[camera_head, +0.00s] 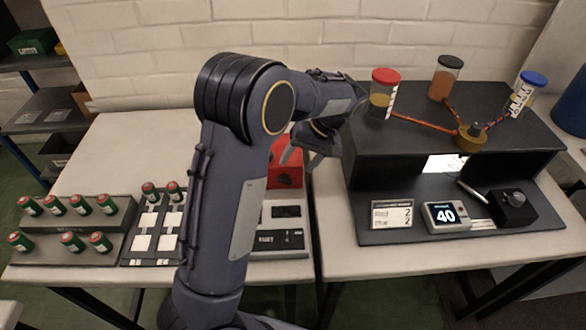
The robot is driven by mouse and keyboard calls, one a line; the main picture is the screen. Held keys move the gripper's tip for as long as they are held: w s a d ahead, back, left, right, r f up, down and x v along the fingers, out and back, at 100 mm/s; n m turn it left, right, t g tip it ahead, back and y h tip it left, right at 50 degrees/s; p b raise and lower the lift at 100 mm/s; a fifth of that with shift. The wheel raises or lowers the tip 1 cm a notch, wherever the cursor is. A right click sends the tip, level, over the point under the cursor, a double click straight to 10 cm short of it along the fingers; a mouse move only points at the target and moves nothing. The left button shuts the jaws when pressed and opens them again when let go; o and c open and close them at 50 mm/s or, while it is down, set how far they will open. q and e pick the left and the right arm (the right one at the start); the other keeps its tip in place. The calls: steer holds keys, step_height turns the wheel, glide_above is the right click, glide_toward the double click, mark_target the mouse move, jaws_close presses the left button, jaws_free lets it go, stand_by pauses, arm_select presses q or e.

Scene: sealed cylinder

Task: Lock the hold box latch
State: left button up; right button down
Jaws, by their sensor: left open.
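A red box (286,174) with a dark mark on its front stands at the back of the left table, partly hidden behind my left arm. It may be the hold box; I cannot make out a latch on it or its state. My left gripper (300,153) is open, at the upper right of the red box in the picture. One pale finger shows in front of the box's upper part; whether it touches the box, I cannot tell. My right gripper is out of view.
A grey unit with a dark panel (280,240) sits in front of the red box. Green red-capped cylinders stand in a rack (75,247) at left. The back left table is clear.

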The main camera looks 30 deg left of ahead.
mark_target(286, 179)
arm_select(q)
steer(key=x, duration=0.6)
steer(key=shift+s+a+f, duration=0.15)
steer(key=shift+f, duration=0.05)
